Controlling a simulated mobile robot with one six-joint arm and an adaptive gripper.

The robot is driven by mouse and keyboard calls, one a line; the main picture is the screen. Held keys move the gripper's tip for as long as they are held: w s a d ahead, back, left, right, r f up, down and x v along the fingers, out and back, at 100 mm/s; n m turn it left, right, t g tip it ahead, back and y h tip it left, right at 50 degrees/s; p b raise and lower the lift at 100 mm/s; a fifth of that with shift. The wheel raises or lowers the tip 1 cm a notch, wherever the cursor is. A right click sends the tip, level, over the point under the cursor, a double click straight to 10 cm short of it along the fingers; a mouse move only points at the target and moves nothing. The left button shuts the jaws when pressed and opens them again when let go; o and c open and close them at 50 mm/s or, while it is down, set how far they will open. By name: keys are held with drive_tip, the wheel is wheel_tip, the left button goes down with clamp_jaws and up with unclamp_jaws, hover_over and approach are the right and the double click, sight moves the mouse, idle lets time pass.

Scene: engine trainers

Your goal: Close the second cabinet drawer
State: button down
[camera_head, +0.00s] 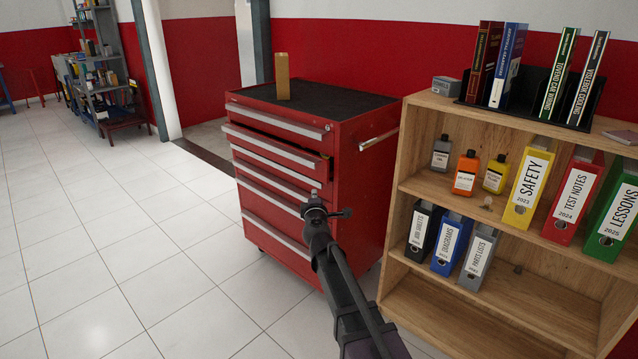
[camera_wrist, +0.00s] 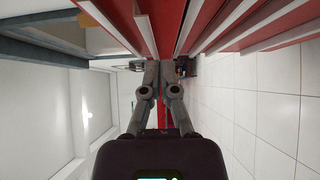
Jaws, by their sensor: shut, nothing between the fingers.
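The red cabinet (camera_head: 362,190) stands in the middle of the head view, with several drawers that have pale handle strips. Its second drawer from the top (camera_head: 270,142) sticks out a little past the other fronts, with a dark gap above it. My gripper (camera_head: 316,200) is in front of the cabinet's right front edge, below the second drawer; I cannot tell if it touches. In the wrist view my gripper (camera_wrist: 160,68) has its fingers together with nothing between them. Red drawer fronts with pale strips (camera_wrist: 225,22) fill the top of that view, turned sideways.
A wooden shelf (camera_head: 392,215) with binders and bottles stands close on the right. A tan block (camera_head: 282,76) stands on the cabinet's black top. A grey rack (camera_head: 100,80) is at the far left. The tiled floor (camera_head: 110,240) left of the cabinet is clear.

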approach(321, 171)
drive_tip(key=w+a, duration=0.3)
drive_tip(key=w, duration=0.1)
drive_tip(key=shift+w+d+r, duration=0.1)
drive_tip(key=shift+w+d, duration=0.55)
drive_tip(key=shift+w, duration=0.1)
drive_tip(key=shift+w+d, duration=0.55)
drive_tip(key=shift+w, duration=0.05)
